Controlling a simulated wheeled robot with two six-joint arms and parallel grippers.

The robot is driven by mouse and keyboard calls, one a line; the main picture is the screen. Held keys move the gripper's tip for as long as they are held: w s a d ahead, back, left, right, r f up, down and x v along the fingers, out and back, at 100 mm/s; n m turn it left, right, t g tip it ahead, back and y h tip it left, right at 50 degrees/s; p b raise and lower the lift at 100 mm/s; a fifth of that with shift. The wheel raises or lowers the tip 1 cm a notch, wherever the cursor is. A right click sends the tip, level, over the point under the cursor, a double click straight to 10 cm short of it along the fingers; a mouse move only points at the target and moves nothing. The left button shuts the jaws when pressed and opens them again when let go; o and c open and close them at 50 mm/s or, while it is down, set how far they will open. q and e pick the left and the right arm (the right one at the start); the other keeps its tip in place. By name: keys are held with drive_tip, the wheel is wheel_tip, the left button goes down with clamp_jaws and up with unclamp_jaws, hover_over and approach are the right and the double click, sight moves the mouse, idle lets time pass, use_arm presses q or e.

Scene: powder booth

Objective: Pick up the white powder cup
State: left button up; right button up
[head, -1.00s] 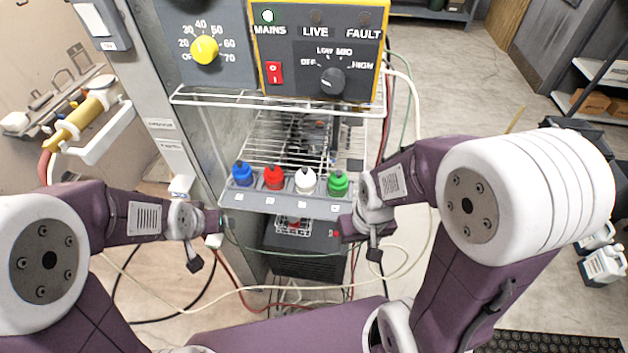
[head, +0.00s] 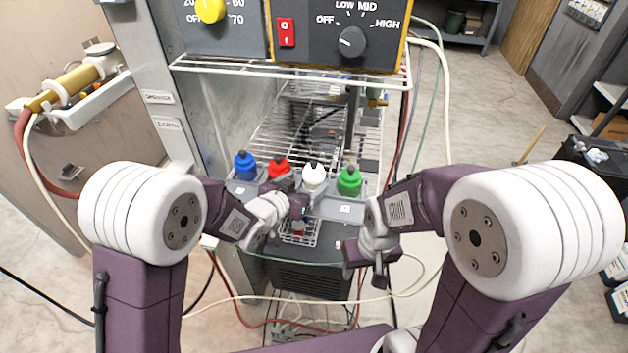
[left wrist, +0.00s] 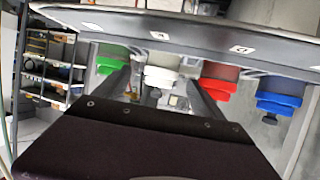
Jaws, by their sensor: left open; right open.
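The white powder cup (head: 314,175) stands upright in the rack (head: 340,209) between the red cup (head: 279,166) and the green cup. My left gripper (head: 300,204) is in front of the rack, just below and left of the white cup in the head view. In the left wrist view, which is upside down, the white cup (left wrist: 160,76) shows between the two fingers of my open left gripper (left wrist: 165,85). I see no contact with the cup. My right gripper (head: 368,274) is open and empty, below and right of the rack.
The green cup (head: 349,181) and blue cup (head: 245,165) stand at either side in the row. A wire shelf (head: 290,70) lies behind and above, under the control panel (head: 352,42). A small wire basket (head: 300,238) hangs below the rack. Cables cross the floor.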

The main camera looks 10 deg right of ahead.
sight(310, 178)
use_arm(q)
drive_tip(key=x, duration=0.6)
drive_tip(key=shift+w+p, duration=0.35)
drive_tip(key=shift+p, duration=0.05)
drive_tip(key=shift+s, duration=0.1)
drive_tip(key=c, duration=1.3)
